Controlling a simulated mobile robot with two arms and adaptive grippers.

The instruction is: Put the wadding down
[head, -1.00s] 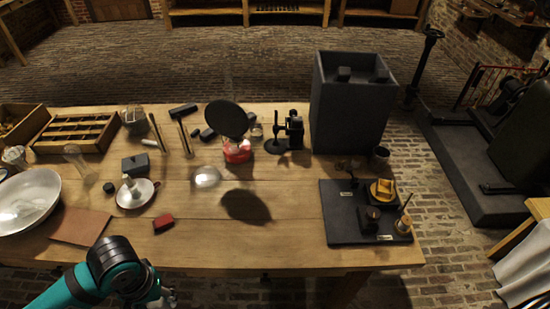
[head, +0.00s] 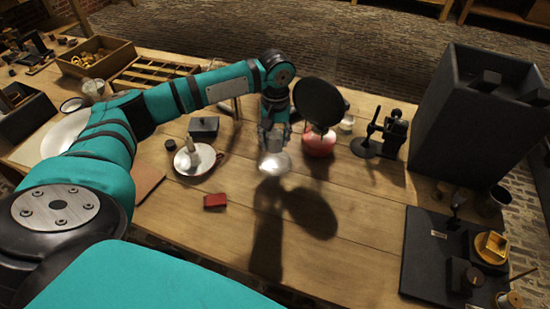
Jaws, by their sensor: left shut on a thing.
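My left gripper (head: 272,133) points down over the middle of the table, its fingers shut on a small pale thing, which I take to be the wadding (head: 272,145). The wadding is mostly hidden by the fingers, and its outline is hard to tell. Right below it is a pale, round, shiny dish (head: 275,165) on the wooden table (head: 340,250). I cannot tell whether the wadding touches the dish. My right gripper is not in view.
A red-based stand (head: 318,142) with a black disc (head: 320,100) is close to the right of the gripper. A white candle dish (head: 195,161) and a red block (head: 215,201) lie to the left. A black base (head: 425,260) with parts is at right. The front middle is clear.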

